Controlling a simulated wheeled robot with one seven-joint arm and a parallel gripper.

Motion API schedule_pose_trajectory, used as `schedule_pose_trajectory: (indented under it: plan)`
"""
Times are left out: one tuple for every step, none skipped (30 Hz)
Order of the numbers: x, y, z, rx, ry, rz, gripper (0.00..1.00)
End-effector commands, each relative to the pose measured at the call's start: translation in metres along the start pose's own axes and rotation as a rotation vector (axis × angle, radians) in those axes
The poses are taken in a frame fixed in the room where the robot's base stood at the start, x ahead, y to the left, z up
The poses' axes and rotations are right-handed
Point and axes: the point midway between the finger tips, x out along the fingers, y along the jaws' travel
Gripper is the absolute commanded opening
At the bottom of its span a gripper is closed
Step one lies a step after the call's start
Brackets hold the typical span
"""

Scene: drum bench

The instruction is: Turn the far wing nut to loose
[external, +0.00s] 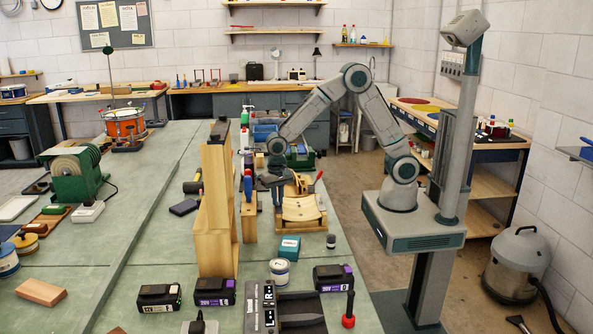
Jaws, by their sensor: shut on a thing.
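A light wooden jig (302,208) with a curved slatted part stands on the green bench, right of a tall wooden board. My gripper (278,203) points down at the jig's left side, with my arm reaching in from the right. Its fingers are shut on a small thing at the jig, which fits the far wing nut. The wing nut itself is hidden by the fingers or too small to make out, so its angle cannot be told. A red-tipped tool (319,177) stands at the jig's right side.
The tall wooden board (214,210) stands close left of my gripper. A teal box (289,248), a white tin (280,270) and dark battery packs (333,277) lie nearer the front. A green case (300,157) is behind the jig.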

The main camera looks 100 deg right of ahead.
Motion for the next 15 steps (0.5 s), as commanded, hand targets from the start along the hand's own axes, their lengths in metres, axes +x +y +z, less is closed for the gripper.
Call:
schedule_pose_trajectory:
  plan:
    - [0.0007,-0.0007,-0.0001,-0.034,0.001,-0.003,0.00]
    - [0.0008,-0.0007,-0.0001,-0.057,0.001,-0.003,0.00]
    - [0.0009,-0.0007,-0.0001,-0.091,0.001,-0.003,0.00]
    - [0.0010,-0.0007,-0.0001,-0.117,0.001,-0.003,0.00]
    - [0.0010,-0.0007,-0.0001,-0.145,0.001,-0.003,0.00]
    - [0.0011,-0.0006,-0.0001,-0.182,0.001,-0.003,0.00]
    - [0.0011,-0.0005,-0.0001,-0.211,0.001,-0.002,0.00]
    - [0.0010,-0.0005,-0.0001,-0.239,0.001,-0.002,0.00]
    - [0.0010,-0.0004,-0.0001,-0.277,0.001,-0.002,0.00]
    - [0.0009,-0.0003,-0.0001,-0.306,0.001,-0.002,0.00]
    - [0.0008,-0.0003,-0.0001,-0.335,0.001,-0.002,0.00]
    - [0.0007,-0.0003,-0.0002,-0.373,0.001,-0.002,0.00]
    - [0.0006,-0.0003,-0.0003,-0.401,0.001,-0.002,0.00]
    - [0.0005,-0.0003,-0.0003,-0.430,0.001,-0.002,0.00]
    - [0.0004,-0.0003,-0.0004,-0.468,0.002,-0.003,0.00]
